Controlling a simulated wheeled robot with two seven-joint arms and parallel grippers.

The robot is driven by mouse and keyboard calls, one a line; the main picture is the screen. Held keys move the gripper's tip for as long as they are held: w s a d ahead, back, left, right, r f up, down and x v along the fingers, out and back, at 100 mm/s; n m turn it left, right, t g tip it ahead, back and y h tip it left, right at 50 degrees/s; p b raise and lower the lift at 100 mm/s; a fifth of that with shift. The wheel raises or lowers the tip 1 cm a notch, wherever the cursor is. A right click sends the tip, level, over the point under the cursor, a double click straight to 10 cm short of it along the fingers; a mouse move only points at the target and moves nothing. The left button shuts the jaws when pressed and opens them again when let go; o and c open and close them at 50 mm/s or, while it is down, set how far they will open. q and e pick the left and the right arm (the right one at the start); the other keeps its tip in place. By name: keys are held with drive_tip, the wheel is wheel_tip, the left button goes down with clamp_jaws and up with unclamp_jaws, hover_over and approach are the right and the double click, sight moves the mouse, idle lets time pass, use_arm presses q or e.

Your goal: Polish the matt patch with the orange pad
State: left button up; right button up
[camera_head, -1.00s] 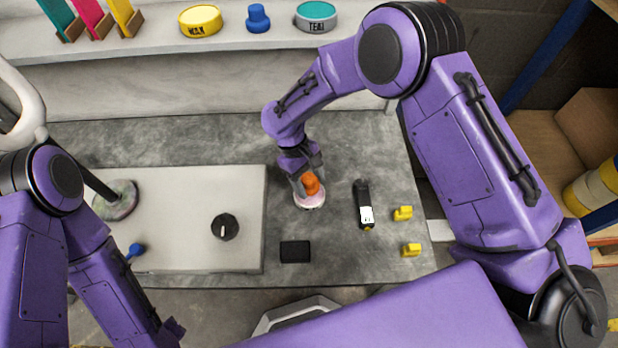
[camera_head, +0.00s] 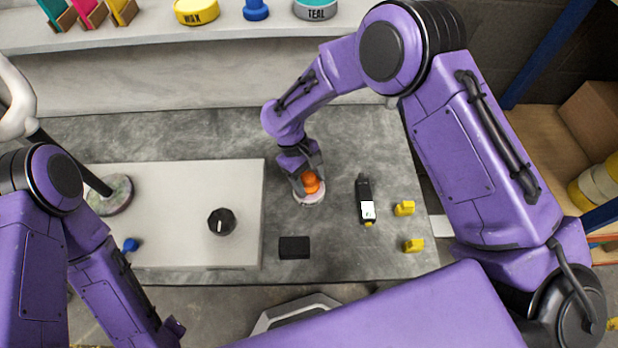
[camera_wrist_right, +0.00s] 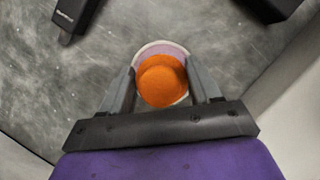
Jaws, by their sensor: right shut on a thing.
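The orange pad (camera_head: 311,182) stands on the grey worktop, to the right of the pale panel (camera_head: 180,185). It has an orange knob-like top over a wider whitish-pink disc. My right gripper (camera_head: 307,184) reaches down from above and is shut on the pad. In the right wrist view, the orange top (camera_wrist_right: 161,82) sits between the two grey fingers, with the disc's pale rim around it. I cannot tell whether its underside touches the worktop. I cannot make out a matt patch.
A black knob (camera_head: 221,222) is on the panel. A black block (camera_head: 294,247), a black device with a white label (camera_head: 366,202) and two yellow pieces (camera_head: 404,208) lie near the pad. A shelf with a yellow wax tin (camera_head: 196,10) runs along the back.

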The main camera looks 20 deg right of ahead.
sight(310, 177)
drive_tip(key=shift+f, duration=0.45)
drive_tip(key=shift+s+f, duration=0.1)
idle(1.9)
wheel_tip(310, 177, up, 7)
drive_tip(key=p, duration=0.8)
drive_tip(key=shift+r, duration=0.2)
drive_tip(key=shift+f, duration=0.1)
